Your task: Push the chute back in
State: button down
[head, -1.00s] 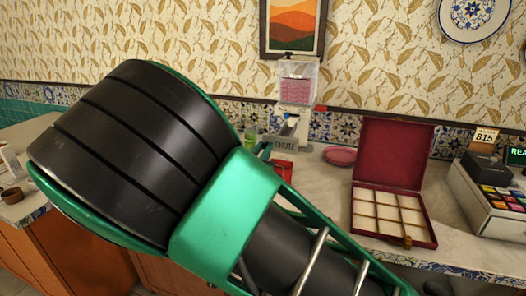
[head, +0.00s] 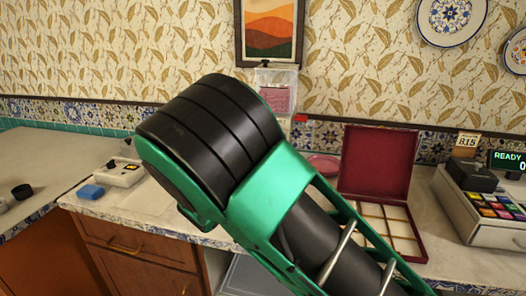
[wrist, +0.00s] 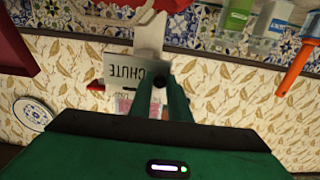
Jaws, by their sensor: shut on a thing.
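In the wrist view, seen upside down, the CHUTE sign (wrist: 128,70) is on the dispenser, with a pale grey chute part (wrist: 150,28) beside it. My gripper (wrist: 160,82) is shut on a small dark round knob (wrist: 158,80) between its green fingertips, close in front of the sign. I cannot tell how far out the chute stands. In the head view the clear dispenser top (head: 277,90) with pink contents shows above my arm. My arm hides the sign, chute and gripper there.
An open red compartment box (head: 378,165) stands right of the dispenser on the counter, with a pink plate (head: 323,166) behind my arm. A till (head: 490,200) stands farther right. Bottles (wrist: 238,16) stand beside the chute. The left counter holds a blue sponge (head: 91,192).

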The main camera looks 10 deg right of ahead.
jog(key=shift+x, duration=0.9)
jog(key=shift+d+r, duration=0.1)
jog(key=c, duration=1.7)
grip_release()
jog(key=shift+w, duration=0.1)
jog(key=shift+o, duration=0.2)
jog(key=v, duration=1)
jog(key=shift+s, duration=0.3)
